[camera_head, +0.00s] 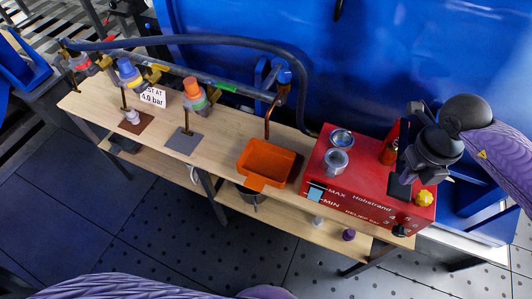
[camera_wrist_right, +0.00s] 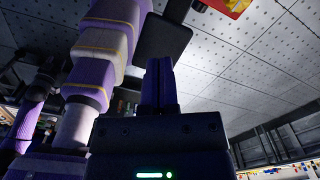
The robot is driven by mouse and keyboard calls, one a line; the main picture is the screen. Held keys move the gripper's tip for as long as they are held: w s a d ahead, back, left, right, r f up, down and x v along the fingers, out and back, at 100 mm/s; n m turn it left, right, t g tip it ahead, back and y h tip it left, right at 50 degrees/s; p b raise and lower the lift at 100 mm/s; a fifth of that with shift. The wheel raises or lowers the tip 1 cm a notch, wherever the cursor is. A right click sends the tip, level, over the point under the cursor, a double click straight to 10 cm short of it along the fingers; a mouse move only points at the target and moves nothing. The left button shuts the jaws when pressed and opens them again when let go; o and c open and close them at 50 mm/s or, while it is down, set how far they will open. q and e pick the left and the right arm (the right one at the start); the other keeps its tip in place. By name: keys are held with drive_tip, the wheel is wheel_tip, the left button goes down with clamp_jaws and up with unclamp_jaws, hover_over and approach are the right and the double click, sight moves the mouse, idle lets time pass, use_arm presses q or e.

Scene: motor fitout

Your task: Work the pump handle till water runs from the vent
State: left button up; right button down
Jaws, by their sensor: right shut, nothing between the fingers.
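The red pump box (camera_head: 350,190) stands at the right end of the wooden bench, with MAX and MIN marks and a yellow knob (camera_head: 424,198). A dark bar with a black pad (camera_head: 399,188), seemingly the pump handle, rises at its right side. My right gripper (camera_head: 408,160) is shut and empty beside this bar; its fingers (camera_wrist_right: 160,88) point at a black pad (camera_wrist_right: 162,40) in the wrist view. I cannot tell whether they touch. A copper pipe (camera_head: 268,122), possibly the vent, bends down above the orange tray (camera_head: 268,160). I see no water running. My left gripper is out of view.
Valves with an orange cap (camera_head: 192,88) and a blue cap (camera_head: 128,70) stand along the bench's left half. A dark hose (camera_head: 200,41) arches behind them to the box. Two metal cups (camera_head: 336,162) sit on the box. A blue wall (camera_head: 400,45) closes the back.

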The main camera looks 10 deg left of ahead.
wheel_tip(320, 180, down, 8)
drive_tip(key=b, duration=0.6)
wheel_tip(320, 180, up, 10)
drive_tip(key=p, duration=0.8)
drive_tip(key=shift+f, duration=0.5)
